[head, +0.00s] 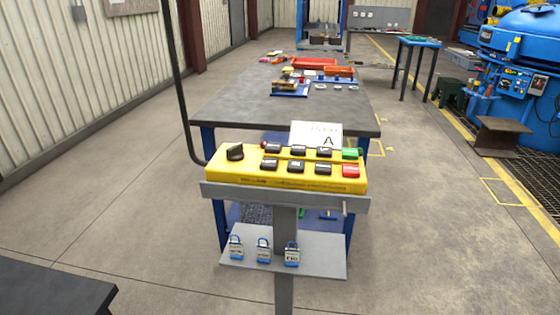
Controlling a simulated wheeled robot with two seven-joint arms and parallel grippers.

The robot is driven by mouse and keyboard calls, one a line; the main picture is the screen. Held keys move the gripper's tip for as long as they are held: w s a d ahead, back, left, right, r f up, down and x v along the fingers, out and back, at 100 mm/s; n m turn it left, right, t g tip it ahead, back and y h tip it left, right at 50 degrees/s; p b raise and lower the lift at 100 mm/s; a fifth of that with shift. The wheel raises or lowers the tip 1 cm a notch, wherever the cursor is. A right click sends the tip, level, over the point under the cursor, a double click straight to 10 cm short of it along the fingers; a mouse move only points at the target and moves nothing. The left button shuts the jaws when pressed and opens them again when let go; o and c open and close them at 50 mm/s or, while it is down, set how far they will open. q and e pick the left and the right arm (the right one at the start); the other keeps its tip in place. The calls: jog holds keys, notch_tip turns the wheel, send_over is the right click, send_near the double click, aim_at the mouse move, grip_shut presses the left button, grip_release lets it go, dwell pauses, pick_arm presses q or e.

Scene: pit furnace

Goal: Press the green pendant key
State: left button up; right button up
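The yellow pendant (230,175) lies in a grey holder on a post, in the middle of the head view. Its green key (350,153) is at the far right end of the back row. A red key (350,171) sits just in front of it. Several black keys (296,166) fill the rest of the two rows, and a black rotary knob (235,152) is at the left end. Nothing covers the green key. Neither of my grippers shows in the view.
A black cable (178,90) rises from the pendant's left end. A white card marked A (316,133) stands behind the keys. A grey workbench (230,108) stands behind; a dark tabletop (50,290) is at lower left.

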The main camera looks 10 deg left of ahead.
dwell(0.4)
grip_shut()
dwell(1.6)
